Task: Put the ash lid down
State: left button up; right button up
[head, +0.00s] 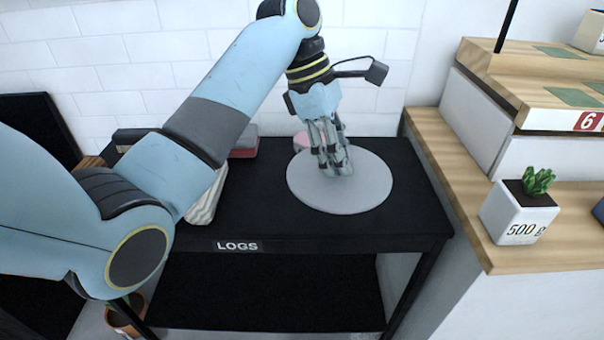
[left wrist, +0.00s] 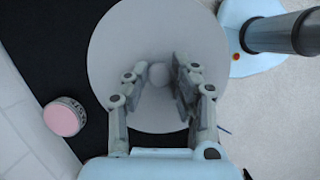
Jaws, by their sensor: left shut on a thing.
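The ash lid (head: 340,196) is a round, flat grey disc with a small knob in its middle. It is over the black table (head: 262,215) marked LOGS and looks roughly level. My left gripper (head: 337,168) comes down from above and is shut on the lid's knob. In the left wrist view, the lid (left wrist: 155,30) fills the middle, with the knob (left wrist: 159,75) between the fingers (left wrist: 155,85). There the disc covers part of the table's edge. Its underside is hidden, and I cannot tell how much gap there is above the table. My right gripper is not in view.
A pink-topped round tin (head: 301,141) stands behind the lid; it also shows in the left wrist view (left wrist: 64,117). A pale striped item (head: 205,200) and a reddish box (head: 244,147) are left on the table. A wooden-topped stepped shelf (head: 440,170) with a potted succulent (head: 520,212) borders the right.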

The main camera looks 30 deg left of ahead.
pick_arm(q)
jog(key=a+f+b, duration=0.1)
jog(key=a+f, duration=0.1)
jog(key=a, duration=0.1)
jog(key=a+f+b, duration=0.1)
jog(key=a+f, duration=0.1)
jog(key=a, duration=0.2)
jog(key=a+f+b, duration=0.1)
jog(key=a+f, duration=0.1)
jog(key=a, duration=0.2)
jog(key=shift+w+a+f, duration=0.25)
jog(key=shift+w+f, duration=0.1)
jog(key=shift+f, duration=0.05)
notch_tip(320, 180, down, 4)
jog(key=shift+f+b, duration=0.1)
jog(key=shift+b, duration=0.65)
jog(key=o, duration=0.9)
jog(key=shift+o, duration=0.2)
jog(key=p+v, duration=0.3)
jog(key=v, duration=0.9)
jog(key=shift+p, duration=0.4)
jog(key=shift+s, duration=0.1)
